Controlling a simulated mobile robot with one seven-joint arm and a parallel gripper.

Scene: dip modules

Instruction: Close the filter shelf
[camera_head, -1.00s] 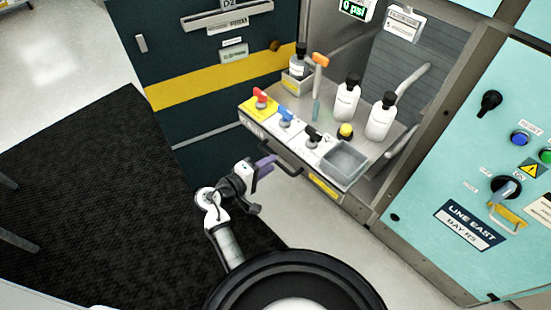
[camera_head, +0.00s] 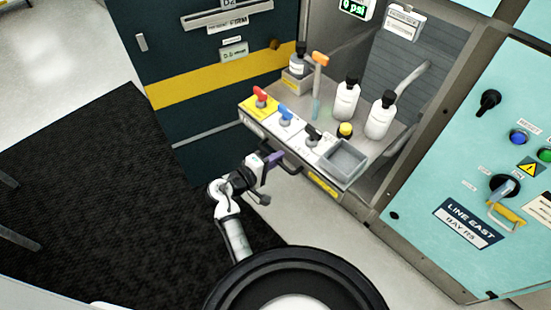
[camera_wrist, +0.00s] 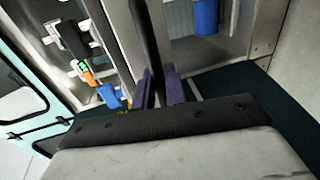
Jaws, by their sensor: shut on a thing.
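The filter shelf (camera_head: 325,188) stands pulled out of the grey cabinet in the head view. A dark bar handle (camera_head: 292,168) runs along its front. My gripper (camera_head: 272,160) is at this handle, at the shelf's front left. In the wrist view, the purple fingers of my gripper (camera_wrist: 162,90) are shut on the dark handle bar (camera_wrist: 145,35), which rises between them. The shelf carries red, blue and black valve levers along its front, white bottles (camera_head: 346,102) with black caps and a grey tray (camera_head: 343,160).
An orange-topped tool (camera_head: 319,75) and a smaller bottle (camera_head: 298,62) stand at the shelf's back left. A dark drawer cabinet (camera_head: 215,85) is on the left and a teal control panel (camera_head: 440,165) on the right. A black mat (camera_head: 95,190) covers the open floor.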

